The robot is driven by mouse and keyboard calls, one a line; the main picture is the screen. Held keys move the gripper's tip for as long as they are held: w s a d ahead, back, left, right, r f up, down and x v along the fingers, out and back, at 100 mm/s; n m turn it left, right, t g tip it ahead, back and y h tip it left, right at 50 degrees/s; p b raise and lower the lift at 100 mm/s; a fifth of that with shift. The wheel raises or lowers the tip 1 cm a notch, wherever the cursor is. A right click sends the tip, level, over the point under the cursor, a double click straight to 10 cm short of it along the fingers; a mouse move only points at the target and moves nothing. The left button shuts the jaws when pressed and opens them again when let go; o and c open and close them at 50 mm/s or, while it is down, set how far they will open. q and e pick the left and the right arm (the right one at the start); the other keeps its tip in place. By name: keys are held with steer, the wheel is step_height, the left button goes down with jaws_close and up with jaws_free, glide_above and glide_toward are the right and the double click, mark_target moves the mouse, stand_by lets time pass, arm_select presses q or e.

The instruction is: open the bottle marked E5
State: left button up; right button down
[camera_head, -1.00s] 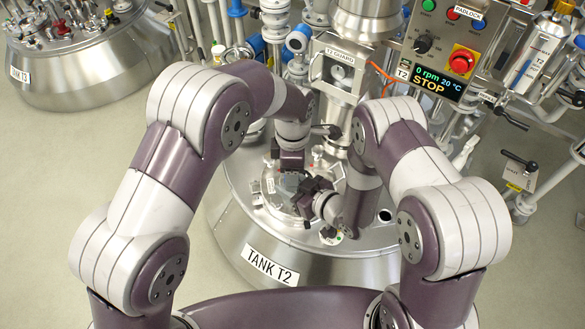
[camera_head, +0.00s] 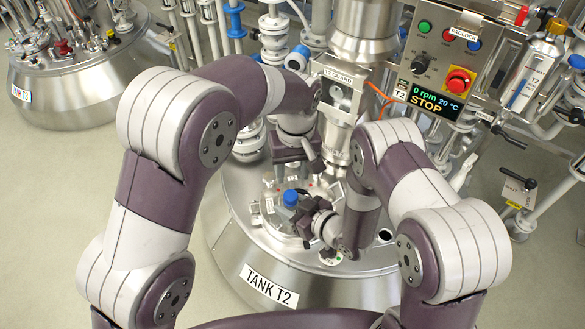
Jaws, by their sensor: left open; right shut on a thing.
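A small bottle with a blue cap (camera_head: 290,198) shows above the lid of tank T2 (camera_head: 240,236). The cap sits on top of it. The bottle's body is mostly hidden, and I cannot read a mark on it. My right gripper (camera_head: 300,214) comes in from the right and is shut on the bottle below the cap. My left gripper (camera_head: 290,166) points down just above and behind the cap in the picture. It is open and apart from the cap, with nothing seen in it.
The T2 guard housing (camera_head: 340,92) and the metal column stand close behind my grippers. The control panel (camera_head: 445,75) reads 0 rpm, 20 °C, STOP. Pipes and valve handles crowd the right. Tank T3 (camera_head: 75,85) stands at the back left, with clear floor before it.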

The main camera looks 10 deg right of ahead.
mark_target(291, 195)
arm_select(q)
steer(key=shift+f+m, duration=0.3)
steer(key=shift+f, duration=0.05)
step_height(291, 195, down, 7)
steer(key=shift+a+f, duration=0.15)
jaws_close()
steer(key=n, duration=0.7)
steer(key=shift+r, duration=1.15)
steer(key=shift+r, duration=2)
